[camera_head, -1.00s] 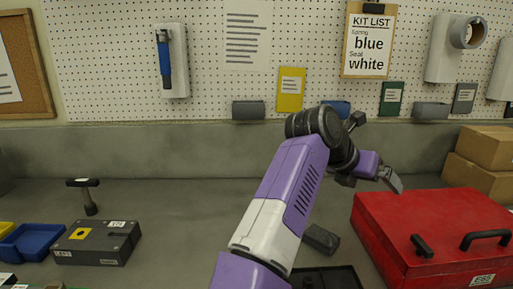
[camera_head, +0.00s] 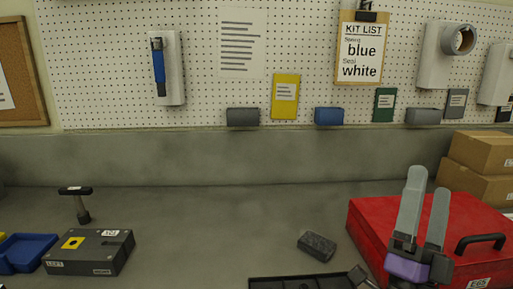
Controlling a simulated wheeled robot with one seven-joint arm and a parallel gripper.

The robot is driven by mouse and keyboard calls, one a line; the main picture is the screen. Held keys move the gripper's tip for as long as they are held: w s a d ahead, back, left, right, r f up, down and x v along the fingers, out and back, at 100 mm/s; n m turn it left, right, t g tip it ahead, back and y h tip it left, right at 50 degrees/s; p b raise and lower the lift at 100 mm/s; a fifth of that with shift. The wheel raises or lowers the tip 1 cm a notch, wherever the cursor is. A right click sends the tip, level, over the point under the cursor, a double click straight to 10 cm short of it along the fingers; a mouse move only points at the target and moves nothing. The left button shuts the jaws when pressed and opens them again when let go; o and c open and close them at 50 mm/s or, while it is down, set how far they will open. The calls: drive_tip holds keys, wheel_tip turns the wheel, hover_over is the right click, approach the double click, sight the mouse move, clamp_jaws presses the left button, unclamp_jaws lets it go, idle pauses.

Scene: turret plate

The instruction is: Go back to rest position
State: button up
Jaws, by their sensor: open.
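My gripper (camera_head: 427,188) is at the lower right of the head view. Its two grey fingers point up and stand apart with nothing between them. The purple part of the gripper is in front of the red case (camera_head: 375,222) and hides part of its lid and front. Most of my arm is out of view below the picture.
A dark grey block (camera_head: 317,246) lies mid-bench behind a black tray (camera_head: 270,284). A grey box (camera_head: 88,252), a blue bin (camera_head: 28,252) and a hammer-like tool (camera_head: 80,203) are at left. Cardboard boxes (camera_head: 485,152) stand at right.

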drive_tip(key=s+a+f+n+g+y, duration=0.2)
drive_tip(key=s+a+f+n+y, duration=0.2)
drive_tip(key=s+f+n+y, duration=0.65)
drive_tip(key=s+a+f+n+g+y, duration=0.2)
drive_tip(key=s+a+f+n+y, duration=0.3)
drive_tip(key=s+f+n+y, duration=0.55)
drive_tip(key=s+f+m+g+h, duration=0.1)
drive_tip(key=s+f+g+h, duration=0.3)
drive_tip(key=s+f, duration=0.6)
drive_tip(key=shift+s+g, duration=0.4)
drive_tip(key=shift+s, duration=0.6)
drive_tip(key=shift+a, duration=0.1)
drive_tip(key=shift+s, duration=0.2)
